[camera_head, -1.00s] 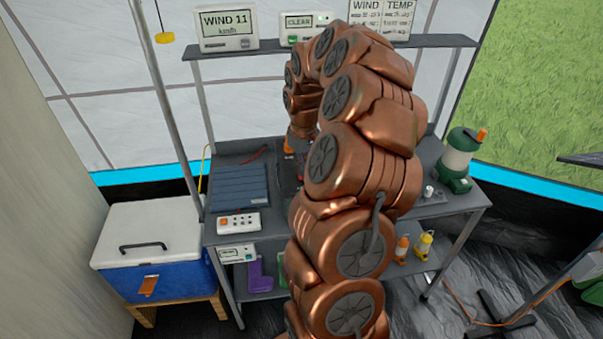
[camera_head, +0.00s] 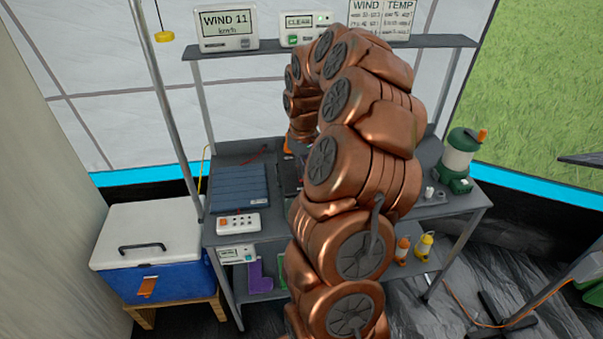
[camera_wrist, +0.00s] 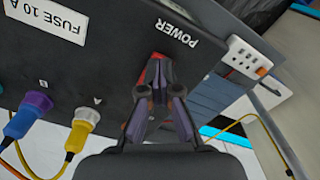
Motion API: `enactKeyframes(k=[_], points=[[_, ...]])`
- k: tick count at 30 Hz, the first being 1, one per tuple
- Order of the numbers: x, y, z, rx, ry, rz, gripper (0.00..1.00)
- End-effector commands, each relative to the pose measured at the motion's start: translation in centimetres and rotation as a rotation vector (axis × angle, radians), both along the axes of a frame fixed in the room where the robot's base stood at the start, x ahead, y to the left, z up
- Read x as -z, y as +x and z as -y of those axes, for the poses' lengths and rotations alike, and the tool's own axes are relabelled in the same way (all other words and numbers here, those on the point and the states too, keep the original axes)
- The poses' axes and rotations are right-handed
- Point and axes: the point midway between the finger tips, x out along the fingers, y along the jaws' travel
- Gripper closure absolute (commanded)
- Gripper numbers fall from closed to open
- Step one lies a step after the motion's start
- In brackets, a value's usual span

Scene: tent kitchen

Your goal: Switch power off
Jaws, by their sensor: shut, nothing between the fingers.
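The wrist view shows a dark power panel with an upside-down "POWER" label (camera_wrist: 177,32). A red switch (camera_wrist: 142,77) sits below that label, partly hidden behind my fingers. My gripper (camera_wrist: 156,70) is shut and empty, with its fingertips right at the switch. I cannot tell whether they touch it or which way the switch is set. In the head view my copper arm hides the gripper and most of the panel.
A blue plug (camera_wrist: 28,115) and a yellow plug (camera_wrist: 80,133) sit in the panel beside the switch. A white socket strip (camera_head: 238,222) lies on the bench, with a blue ribbed panel (camera_head: 238,188) behind it. A green lantern (camera_head: 456,162) stands at the right end.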

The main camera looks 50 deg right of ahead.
Motion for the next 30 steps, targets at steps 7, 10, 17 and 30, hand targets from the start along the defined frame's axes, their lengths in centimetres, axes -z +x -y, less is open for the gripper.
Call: enactKeyframes(k=[7,10,17,30], points=[[-0.9,0.0,0.0,0.000,0.000,0.000,1.00],[-1.6,0.1,0.0,0.001,-0.001,0.002,1.00],[-3.0,0.0,0.0,-0.001,0.001,-0.001,1.00],[-5.9,0.0,0.0,0.000,-0.001,0.000,1.00]])
